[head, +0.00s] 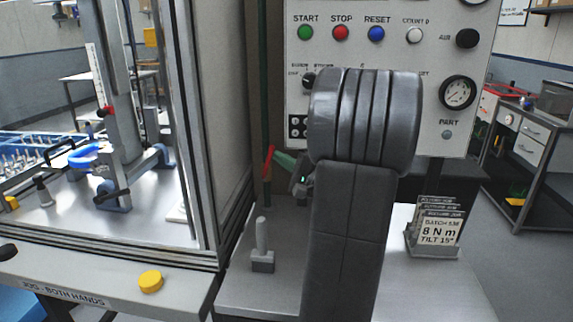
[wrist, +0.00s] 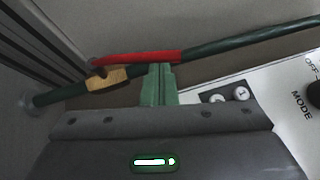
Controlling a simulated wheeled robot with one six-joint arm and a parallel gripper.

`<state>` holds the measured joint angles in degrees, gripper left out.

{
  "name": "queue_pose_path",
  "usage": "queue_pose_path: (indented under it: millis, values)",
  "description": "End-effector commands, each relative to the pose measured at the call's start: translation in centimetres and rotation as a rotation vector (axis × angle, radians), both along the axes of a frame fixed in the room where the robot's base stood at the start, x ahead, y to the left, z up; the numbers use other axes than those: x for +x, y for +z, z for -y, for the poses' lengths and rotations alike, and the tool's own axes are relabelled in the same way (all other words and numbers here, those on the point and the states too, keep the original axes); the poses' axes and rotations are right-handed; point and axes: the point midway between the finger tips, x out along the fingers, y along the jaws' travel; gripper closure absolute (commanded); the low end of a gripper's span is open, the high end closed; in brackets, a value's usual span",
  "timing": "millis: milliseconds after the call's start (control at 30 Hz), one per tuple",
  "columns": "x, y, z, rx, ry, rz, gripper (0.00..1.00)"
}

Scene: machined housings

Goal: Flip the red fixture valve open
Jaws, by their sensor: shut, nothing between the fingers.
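The red valve lever (head: 268,161) stands beside a dark green vertical pipe in the head view, slightly tilted from it. In the wrist view the red lever (wrist: 135,58) runs from the brass valve body (wrist: 108,78) close along the pipe, at a small angle to it. My gripper (head: 276,156) has green fingers, closed together and empty. In the wrist view my gripper (wrist: 158,67) has its fingertips right at the lever and pipe, near the lever's free end. I cannot tell whether they touch. My arm hides part of the panel in the head view.
A control panel (head: 468,30) with buttons and a gauge stands behind my arm. The machine enclosure's grey wall (head: 218,120) is close on the left. A small grey upright post (head: 262,250) and a card holder (head: 436,238) stand on the bench. A yellow button (head: 151,281) is at front left.

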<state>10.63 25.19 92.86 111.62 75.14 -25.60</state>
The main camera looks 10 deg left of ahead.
Motion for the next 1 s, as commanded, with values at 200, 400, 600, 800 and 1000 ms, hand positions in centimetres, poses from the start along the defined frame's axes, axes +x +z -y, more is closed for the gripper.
queue_pose_path:
  millis: [200,400,600,800,1000]
  values:
    - [-0.1,1.2,-1.6,-0.194,0.004,0.007,1.00]
    - [0.0,1.4,-2.1,-0.264,0.001,0.004,1.00]
    - [0.0,1.3,-2.0,-0.267,0.000,0.003,1.00]
    - [0.0,1.3,-2.0,-0.267,0.000,0.002,1.00]
    - [0.3,1.0,-1.4,-0.267,0.000,0.003,1.00]
